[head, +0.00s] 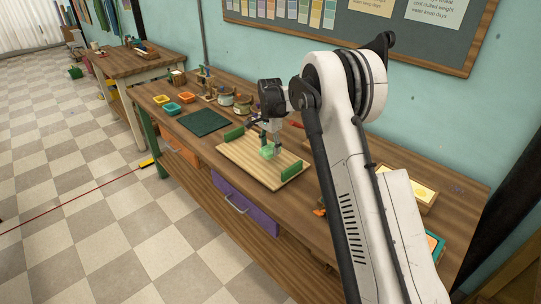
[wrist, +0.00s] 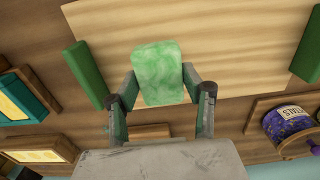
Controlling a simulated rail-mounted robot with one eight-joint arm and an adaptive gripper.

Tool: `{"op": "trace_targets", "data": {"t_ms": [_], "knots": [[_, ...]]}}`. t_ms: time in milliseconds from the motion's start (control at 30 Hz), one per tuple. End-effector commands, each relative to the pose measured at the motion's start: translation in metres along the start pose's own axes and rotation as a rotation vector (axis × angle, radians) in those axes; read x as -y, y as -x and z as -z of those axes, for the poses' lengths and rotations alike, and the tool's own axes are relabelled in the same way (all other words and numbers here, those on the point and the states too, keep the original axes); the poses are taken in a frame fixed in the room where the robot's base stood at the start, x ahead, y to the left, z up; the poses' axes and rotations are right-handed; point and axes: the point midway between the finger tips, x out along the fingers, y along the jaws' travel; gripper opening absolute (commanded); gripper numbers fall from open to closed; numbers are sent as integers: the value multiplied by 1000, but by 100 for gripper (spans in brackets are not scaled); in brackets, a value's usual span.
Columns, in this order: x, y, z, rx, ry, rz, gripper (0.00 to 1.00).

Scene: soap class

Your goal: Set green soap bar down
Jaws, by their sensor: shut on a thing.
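The pale green marbled soap bar (wrist: 158,72) sits between the two fingers of my gripper (wrist: 160,84), which is shut on its sides. In the head view the soap (head: 268,152) is at my gripper's tips (head: 266,143), over the pale wooden board (head: 245,160). The board also fills the middle of the wrist view (wrist: 235,45). I cannot tell whether the soap touches the board or hangs just above it. A green block stands at the board's left end (head: 234,133) and another at its right end (head: 289,171).
A dark green mat (head: 204,122), an orange tray (head: 186,97), a yellow tray (head: 161,99) and jars (head: 242,103) stand left of and behind the board. A yellow-filled wooden box (head: 416,191) is at right. My arm hides part of the bench. Bare board surrounds the soap.

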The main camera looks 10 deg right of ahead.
Motion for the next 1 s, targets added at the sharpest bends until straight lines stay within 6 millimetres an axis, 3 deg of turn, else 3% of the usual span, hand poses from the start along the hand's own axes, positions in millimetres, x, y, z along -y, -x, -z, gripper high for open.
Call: {"op": "trace_targets", "data": {"t_ms": [167,467,867,900,1000], "knots": [[1,-6,5,0,0,0,14],[1,-41,5,0,0,0,14],[1,-47,4,0,0,0,14],[1,-46,4,0,0,0,48],[1,-46,4,0,0,0,62]]}}
